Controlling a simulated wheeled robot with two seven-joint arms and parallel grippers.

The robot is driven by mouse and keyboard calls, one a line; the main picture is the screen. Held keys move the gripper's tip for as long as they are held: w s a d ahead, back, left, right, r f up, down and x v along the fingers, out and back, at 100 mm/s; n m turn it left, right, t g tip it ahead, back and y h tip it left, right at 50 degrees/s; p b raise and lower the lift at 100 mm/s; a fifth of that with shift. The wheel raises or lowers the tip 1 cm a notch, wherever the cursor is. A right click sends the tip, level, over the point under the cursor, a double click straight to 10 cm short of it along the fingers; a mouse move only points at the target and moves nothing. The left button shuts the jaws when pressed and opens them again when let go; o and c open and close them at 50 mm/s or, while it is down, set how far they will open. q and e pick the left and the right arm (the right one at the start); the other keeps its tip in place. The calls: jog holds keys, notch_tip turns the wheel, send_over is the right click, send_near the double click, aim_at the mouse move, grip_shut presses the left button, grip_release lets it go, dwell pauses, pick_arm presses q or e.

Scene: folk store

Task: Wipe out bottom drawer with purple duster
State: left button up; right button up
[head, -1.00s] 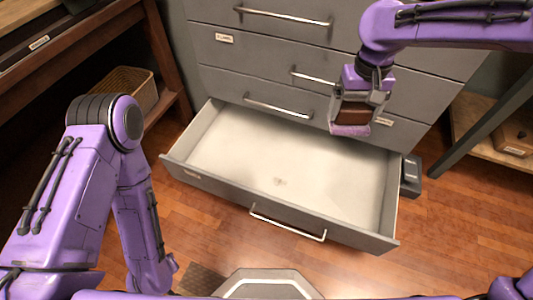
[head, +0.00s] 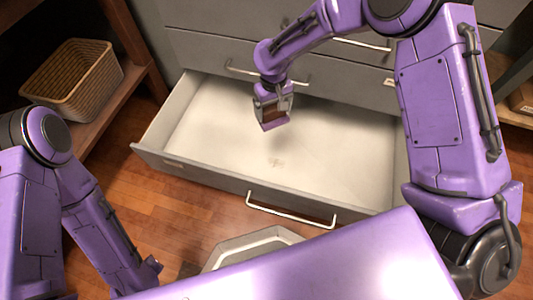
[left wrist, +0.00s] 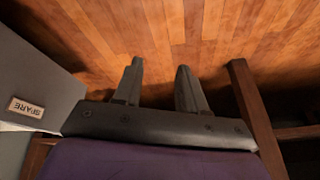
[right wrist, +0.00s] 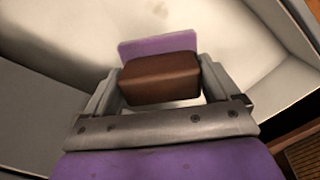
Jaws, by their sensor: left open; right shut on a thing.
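The bottom drawer (head: 215,118) is pulled open, with a pale inside. A small brownish smudge (head: 276,162) lies on its floor, and it also shows at the top of the right wrist view (right wrist: 158,10). My right gripper (head: 272,108) is shut on the duster, which has a brown block (right wrist: 160,78) and a purple pad (right wrist: 158,45). The duster is over the drawer, up and left of the smudge; I cannot tell whether it touches the floor. My left gripper (left wrist: 158,85) is open and empty over the wooden floor, beside the drawer front.
The grey cabinet (head: 200,48) with closed upper drawers stands behind the open drawer. A wicker basket (head: 75,80) sits on a wooden shelf at left. Wooden floor (head: 190,205) lies in front.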

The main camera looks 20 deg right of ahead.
jog(key=shift+n, duration=0.8)
jog(key=f+b, duration=0.3)
jog(key=f, duration=0.4)
jog(key=s+a+f+b, duration=0.1)
jog(key=f+b, duration=0.3)
jog(key=f, duration=0.4)
jog(key=s+a+f+b, duration=0.1)
jog(key=f+b, duration=0.2)
jog(key=f, duration=0.5)
jog(key=shift+a+f, duration=0.1)
jog(key=shift+a, duration=0.15)
pick_arm(q)
jog(key=s+f+m+g+h, duration=0.2)
jog(key=s+f+m+g, duration=0.2)
jog(key=f, duration=0.7)
jog(key=shift+s+d+f+g+b, duration=0.3)
jog(key=shift+s+d+b, duration=0.05)
jog(key=shift+s, duration=0.5)
pick_arm(e)
jog(key=shift+f, duration=0.2)
pick_arm(q)
jog(key=shift+a+f+b, duration=0.1)
jog(key=shift+f+b, duration=0.35)
jog(key=shift+f, duration=0.05)
pick_arm(e)
jog(key=shift+f, duration=1)
